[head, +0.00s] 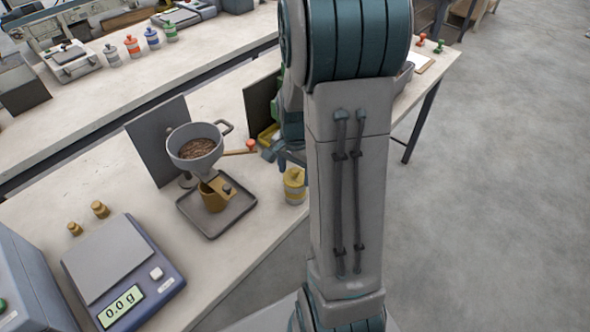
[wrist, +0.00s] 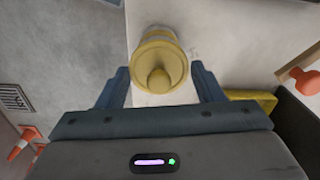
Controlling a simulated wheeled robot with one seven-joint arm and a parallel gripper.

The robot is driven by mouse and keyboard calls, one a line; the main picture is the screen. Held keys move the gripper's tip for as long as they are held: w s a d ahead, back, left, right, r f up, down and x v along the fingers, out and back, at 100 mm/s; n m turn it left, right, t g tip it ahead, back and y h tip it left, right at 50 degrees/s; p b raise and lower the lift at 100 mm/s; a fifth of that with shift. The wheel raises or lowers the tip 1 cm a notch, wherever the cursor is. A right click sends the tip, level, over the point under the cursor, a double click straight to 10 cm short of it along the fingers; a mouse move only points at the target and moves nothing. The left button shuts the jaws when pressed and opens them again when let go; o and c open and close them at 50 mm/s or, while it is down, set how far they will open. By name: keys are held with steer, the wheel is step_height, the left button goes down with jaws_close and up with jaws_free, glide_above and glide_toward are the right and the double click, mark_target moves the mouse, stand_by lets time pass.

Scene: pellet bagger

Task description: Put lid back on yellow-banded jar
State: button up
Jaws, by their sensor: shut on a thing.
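The yellow-banded jar (head: 294,195) stands near the bench edge in the head view, close left of my arm. Its pale body (wrist: 155,35) shows beyond the lid in the wrist view. The round yellow lid (wrist: 159,68) with a central knob lies between my gripper's fingers. My gripper (wrist: 160,70) is shut on this lid, one finger at each side. The lid lines up with the jar top in both views; I cannot tell whether it is fully seated. My arm hides part of the area right of the jar in the head view.
A grey funnel of brown pellets (head: 195,147) stands over a tray (head: 236,217) left of the jar. A scale reading 0.0 g (head: 125,270) and two brass weights (head: 100,209) are further left. An orange-red knob (wrist: 304,81) is at right in the wrist view.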

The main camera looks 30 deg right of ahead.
steer(key=o, duration=1.3)
steer(key=shift+r+p, duration=2.6)
steer(key=shift+r, duration=0.95)
jaws_close()
